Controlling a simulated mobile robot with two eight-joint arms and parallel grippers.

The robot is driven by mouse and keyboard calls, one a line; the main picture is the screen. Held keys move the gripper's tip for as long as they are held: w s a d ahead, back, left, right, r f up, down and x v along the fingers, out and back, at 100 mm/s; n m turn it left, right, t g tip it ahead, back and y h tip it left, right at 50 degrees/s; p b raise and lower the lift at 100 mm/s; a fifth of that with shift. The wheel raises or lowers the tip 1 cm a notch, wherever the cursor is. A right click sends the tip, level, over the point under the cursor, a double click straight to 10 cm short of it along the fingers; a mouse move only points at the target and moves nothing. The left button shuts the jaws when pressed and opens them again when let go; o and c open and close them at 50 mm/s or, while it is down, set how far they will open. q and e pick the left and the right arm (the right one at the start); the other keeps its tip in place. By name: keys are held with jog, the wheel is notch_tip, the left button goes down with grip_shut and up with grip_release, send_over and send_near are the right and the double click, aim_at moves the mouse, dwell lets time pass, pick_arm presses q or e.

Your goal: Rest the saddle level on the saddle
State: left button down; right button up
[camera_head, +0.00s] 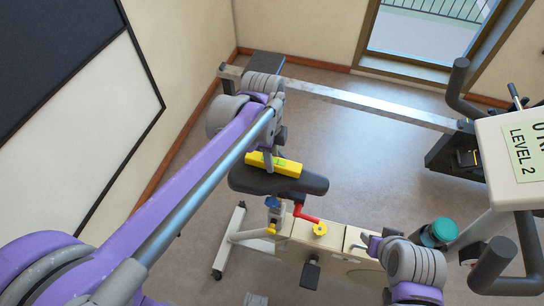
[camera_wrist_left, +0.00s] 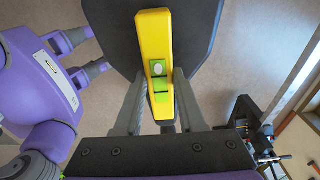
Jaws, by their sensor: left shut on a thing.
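The saddle level is a yellow bar with a green vial (camera_head: 284,165). It also shows in the left wrist view (camera_wrist_left: 155,35), running lengthwise between my left fingers. My left gripper (camera_head: 268,158) is shut on it; the fingers also show in the left wrist view (camera_wrist_left: 160,105). The level is over the black bike saddle (camera_head: 305,182), toward its wide rear end; the saddle also shows in the left wrist view (camera_wrist_left: 198,45). I cannot tell whether level and saddle touch. My right gripper (camera_head: 369,243) is right of the saddle; its fingers stand apart and empty in the left wrist view (camera_wrist_left: 82,58).
The beige exercise bike (camera_head: 335,240) carries a red lever (camera_head: 303,212) below the saddle and a teal-lidded bottle (camera_head: 438,233). Its console (camera_head: 515,155) and handlebars stand at right. A long metal beam (camera_head: 360,103) lies behind. Open floor is beyond the saddle.

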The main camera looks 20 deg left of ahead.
pick_arm(q)
jog(key=shift+f, duration=0.4)
jog(key=shift+c, duration=2.1)
grip_release()
jog(key=shift+r, duration=0.1)
notch_tip(320, 180, up, 11)
jog(key=shift+a, duration=0.45)
jog(key=shift+f, duration=0.2)
